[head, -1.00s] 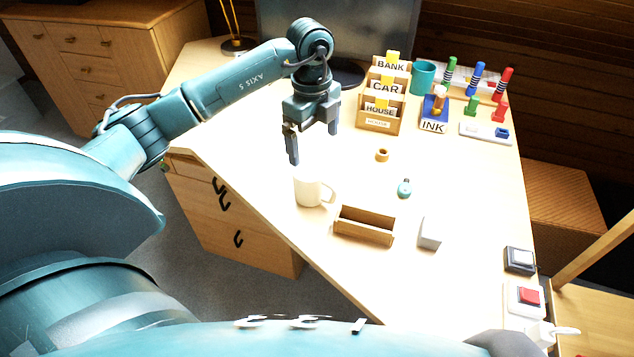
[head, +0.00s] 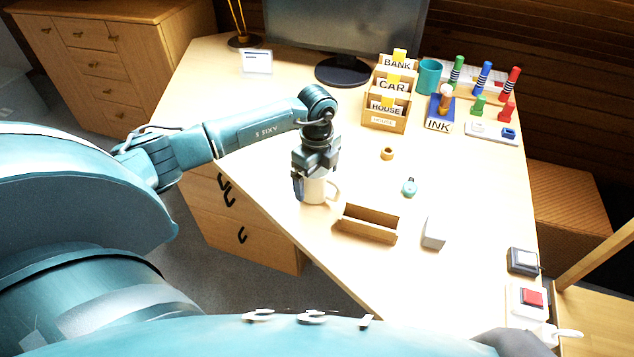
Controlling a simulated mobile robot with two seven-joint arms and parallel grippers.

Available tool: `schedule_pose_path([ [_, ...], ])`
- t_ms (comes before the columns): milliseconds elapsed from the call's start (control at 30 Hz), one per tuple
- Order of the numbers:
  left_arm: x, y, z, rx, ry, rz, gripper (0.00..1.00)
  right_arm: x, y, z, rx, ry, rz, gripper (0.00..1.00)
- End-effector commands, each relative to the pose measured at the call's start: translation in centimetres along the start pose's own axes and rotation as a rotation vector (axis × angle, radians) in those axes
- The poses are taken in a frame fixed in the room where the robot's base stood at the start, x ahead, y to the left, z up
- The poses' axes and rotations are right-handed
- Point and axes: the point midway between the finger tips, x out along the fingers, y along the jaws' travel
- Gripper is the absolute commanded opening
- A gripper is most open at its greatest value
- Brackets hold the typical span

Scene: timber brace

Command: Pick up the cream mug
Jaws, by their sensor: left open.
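The cream mug (head: 316,190) stands upright on the desk near its left front edge, with its handle toward the right. My left gripper (head: 314,182) is pointed down over the mug and open. One finger shows at the mug's left side; the other finger is hidden, and I cannot tell whether the fingers touch the mug. The gripper body hides the mug's rim. My right gripper is not in view.
A teal round item (head: 409,187) and a wooden ring (head: 387,153) lie behind. Card sorter (head: 384,122), ink pad and stamps stand farther back.

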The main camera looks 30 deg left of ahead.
Motion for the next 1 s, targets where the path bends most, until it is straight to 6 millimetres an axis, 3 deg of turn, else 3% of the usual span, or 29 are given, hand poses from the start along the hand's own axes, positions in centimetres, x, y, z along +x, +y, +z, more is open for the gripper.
schedule_pose_path([
  [267, 0.35, -0.01, 0.02, 0.001, -0.001, -0.001, 0.96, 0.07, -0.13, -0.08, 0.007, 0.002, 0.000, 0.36],
  [900, 0.30, -0.02, 0.02, 0.000, -0.001, -0.001, 0.44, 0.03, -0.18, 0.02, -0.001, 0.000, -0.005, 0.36],
  [1000, 0.22, -0.06, 0.02, 0.000, 0.000, -0.002, 0.41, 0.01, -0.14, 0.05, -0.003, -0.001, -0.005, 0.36],
])
